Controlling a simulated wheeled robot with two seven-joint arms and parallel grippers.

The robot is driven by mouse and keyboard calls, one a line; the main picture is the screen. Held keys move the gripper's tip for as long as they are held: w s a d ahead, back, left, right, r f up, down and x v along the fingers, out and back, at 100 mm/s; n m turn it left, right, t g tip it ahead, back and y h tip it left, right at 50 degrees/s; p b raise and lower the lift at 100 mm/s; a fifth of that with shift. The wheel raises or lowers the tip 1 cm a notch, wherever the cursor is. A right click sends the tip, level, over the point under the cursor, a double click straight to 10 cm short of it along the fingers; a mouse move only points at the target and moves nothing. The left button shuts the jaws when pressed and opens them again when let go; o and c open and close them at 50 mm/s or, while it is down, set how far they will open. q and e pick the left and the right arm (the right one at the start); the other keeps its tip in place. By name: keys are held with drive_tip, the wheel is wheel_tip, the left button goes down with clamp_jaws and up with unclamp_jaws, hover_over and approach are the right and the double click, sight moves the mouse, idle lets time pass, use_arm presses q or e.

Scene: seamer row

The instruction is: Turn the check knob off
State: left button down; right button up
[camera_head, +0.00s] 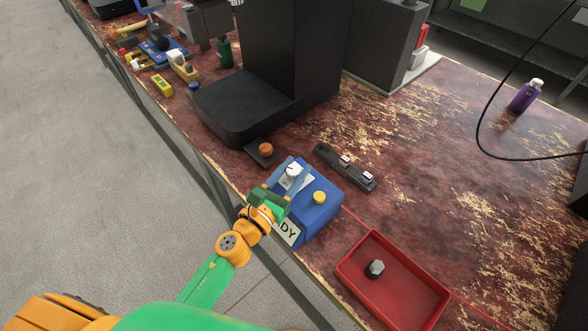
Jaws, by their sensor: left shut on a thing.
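A blue control box (325,212) sits at the near edge of the worn red-brown bench. A white knob (293,170) is on its upper left part, and a yellow button (319,197) is to its right. Part of a label ending in "DY" (287,232) shows on the box's front. My left gripper (294,179) reaches in over the box, its fingers shut on the white knob. The fingers partly cover the box top, and I cannot read the knob's setting. My right gripper is not in view.
A red tray (350,277) with a grey hex piece (375,268) stands at the right of the box. A dark strip with small switches (345,167), an orange-brown knob (265,149) and a large black machine (236,108) are behind it. A purple bottle (524,97) stands far right.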

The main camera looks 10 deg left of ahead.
sight(290, 177)
use_arm(q)
drive_tip(key=shift+n+y, duration=0.3)
drive_tip(key=shift+y, duration=0.1)
drive_tip(key=shift+c, duration=2.1)
unclamp_jaws()
drive_tip(key=b+v, duration=0.1)
drive_tip(key=v, duration=0.2)
drive_tip(key=b+v, duration=0.1)
drive_tip(key=v, duration=0.2)
drive_tip(key=shift+s+a+f, duration=0.1)
drive_tip(key=shift+s+f, duration=0.1)
drive_tip(key=shift+s, duration=0.2)
drive_tip(key=shift+s+r, duration=0.15)
